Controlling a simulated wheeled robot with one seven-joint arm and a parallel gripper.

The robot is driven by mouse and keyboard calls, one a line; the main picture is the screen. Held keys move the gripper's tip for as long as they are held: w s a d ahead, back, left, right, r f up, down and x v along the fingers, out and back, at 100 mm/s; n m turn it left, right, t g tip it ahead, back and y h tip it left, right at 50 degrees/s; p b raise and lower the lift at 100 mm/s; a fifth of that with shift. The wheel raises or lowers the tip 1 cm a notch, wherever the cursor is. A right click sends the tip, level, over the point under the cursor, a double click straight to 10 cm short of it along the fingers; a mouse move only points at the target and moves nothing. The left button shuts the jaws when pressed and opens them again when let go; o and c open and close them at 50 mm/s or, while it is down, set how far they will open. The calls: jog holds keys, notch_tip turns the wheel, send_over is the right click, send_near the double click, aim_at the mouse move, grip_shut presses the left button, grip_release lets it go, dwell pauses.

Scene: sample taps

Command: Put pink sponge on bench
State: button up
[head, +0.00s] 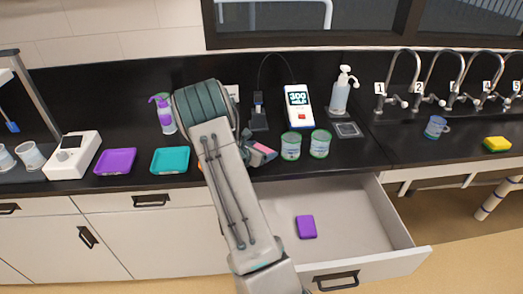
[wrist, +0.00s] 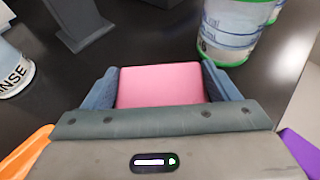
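The pink sponge (wrist: 160,84) sits between the two blue-grey fingers of my gripper (wrist: 159,70) in the wrist view, touched on both sides. The gripper is at the front part of the black bench (head: 365,158), left of the green-rimmed jars. I cannot tell whether the sponge touches the bench top.
Two green-rimmed jars (head: 291,146) stand close right of the gripper. An open drawer (head: 350,215) below holds a purple sponge (head: 306,227). A teal tray (head: 170,160) and purple tray (head: 115,161) lie left. An orange thing (wrist: 25,153) shows beside the gripper.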

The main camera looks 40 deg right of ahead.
jog(key=o, duration=0.3)
jog(key=shift+r, duration=0.1)
